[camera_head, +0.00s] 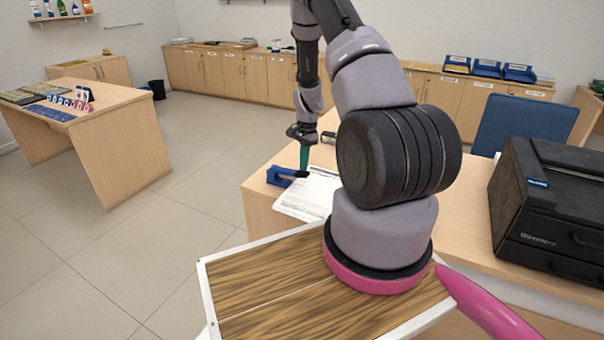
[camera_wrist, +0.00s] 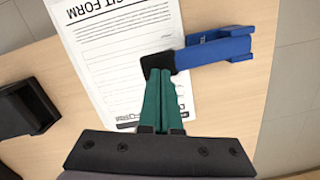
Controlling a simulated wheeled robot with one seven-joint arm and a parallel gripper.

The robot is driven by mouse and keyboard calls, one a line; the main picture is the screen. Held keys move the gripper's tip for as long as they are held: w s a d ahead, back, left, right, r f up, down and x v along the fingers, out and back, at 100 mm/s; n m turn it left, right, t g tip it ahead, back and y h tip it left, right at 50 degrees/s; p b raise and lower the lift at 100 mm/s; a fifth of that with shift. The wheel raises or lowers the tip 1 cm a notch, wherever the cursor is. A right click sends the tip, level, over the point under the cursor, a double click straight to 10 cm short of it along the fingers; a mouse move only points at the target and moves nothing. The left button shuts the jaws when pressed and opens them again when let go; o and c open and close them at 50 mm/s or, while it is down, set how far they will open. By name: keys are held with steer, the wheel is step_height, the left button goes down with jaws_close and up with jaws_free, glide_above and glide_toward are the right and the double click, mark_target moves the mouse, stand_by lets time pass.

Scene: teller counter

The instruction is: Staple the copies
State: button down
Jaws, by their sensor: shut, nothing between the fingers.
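A blue stapler (camera_head: 280,177) with a black end lies near the left edge of the counter (camera_head: 258,212). In the wrist view the blue stapler (camera_wrist: 222,48) points its black end (camera_wrist: 158,65) over the edge of a white printed form (camera_wrist: 108,45). The paper also shows in the head view (camera_head: 308,195), partly hidden by my arm. My gripper (camera_wrist: 160,76) has green fingers, shut together and empty, pointing down at the black end. In the head view the gripper (camera_head: 304,168) is just right of the stapler; whether it touches cannot be told.
A black object (camera_wrist: 25,108) lies left of the paper in the wrist view. A black printer (camera_head: 545,200) stands at the right of the counter, near a blue chair (camera_head: 525,128). Another desk (camera_head: 95,135) stands left across clear floor.

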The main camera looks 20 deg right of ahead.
mark_target(304, 173)
steer(key=shift+f, duration=2.25)
steer(key=d, duration=0.2)
steer(key=w+r, duration=0.1)
steer(key=shift+d, duration=0.4)
step_height(304, 173, up, 11)
steer(key=d, duration=0.1)
steer(key=shift+w, duration=0.15)
steer(key=shift+f, duration=0.1)
